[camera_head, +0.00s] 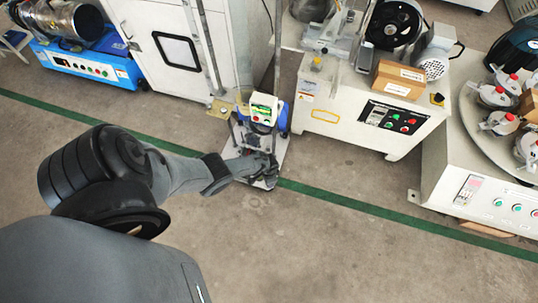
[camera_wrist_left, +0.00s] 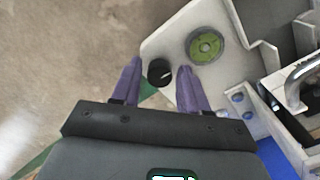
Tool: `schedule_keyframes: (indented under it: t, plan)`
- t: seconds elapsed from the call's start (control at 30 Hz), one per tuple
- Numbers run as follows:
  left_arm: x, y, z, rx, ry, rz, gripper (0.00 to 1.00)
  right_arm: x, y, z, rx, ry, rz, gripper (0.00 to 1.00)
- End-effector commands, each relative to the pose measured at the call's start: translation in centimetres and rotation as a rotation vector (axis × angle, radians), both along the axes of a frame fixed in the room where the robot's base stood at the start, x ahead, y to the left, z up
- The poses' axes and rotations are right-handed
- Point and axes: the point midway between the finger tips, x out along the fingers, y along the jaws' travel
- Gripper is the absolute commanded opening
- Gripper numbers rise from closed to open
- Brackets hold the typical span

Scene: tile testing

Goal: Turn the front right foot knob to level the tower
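The tower (camera_head: 285,117) stands on a pale base plate (camera_head: 281,163), which also shows in the left wrist view (camera_wrist_left: 165,42). In the wrist view a black foot knob (camera_wrist_left: 159,72) sits at the plate's corner. A round green bubble level (camera_wrist_left: 205,45) is beside it on the plate. My left gripper (camera_wrist_left: 159,65) is open, with one purple finger on each side of the knob and a small gap on both sides. In the head view the same gripper (camera_head: 266,172) is at the plate's front, hiding the knob. My right gripper is not in view.
A white cabinet (camera_head: 150,35) stands behind left of the tower. A white machine with a control panel (camera_head: 330,100) is close on the right. A turntable machine (camera_head: 450,180) is further right. The floor (camera_head: 350,250) in front is clear, crossed by a green line.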

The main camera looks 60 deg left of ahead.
Motion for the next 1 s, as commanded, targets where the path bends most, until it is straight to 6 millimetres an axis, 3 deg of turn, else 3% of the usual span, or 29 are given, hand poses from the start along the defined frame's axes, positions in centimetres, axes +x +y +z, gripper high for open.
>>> schedule_keyframes:
  t: [0.47, 1.0]
  plan:
    - [0.2, 0.0, 0.7, 0.000, -0.003, -0.001, 0.55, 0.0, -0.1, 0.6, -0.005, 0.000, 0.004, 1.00]
    - [0.1, 0.0, 8.0, 0.000, -0.002, -0.001, 0.55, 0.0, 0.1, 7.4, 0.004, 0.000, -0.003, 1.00]
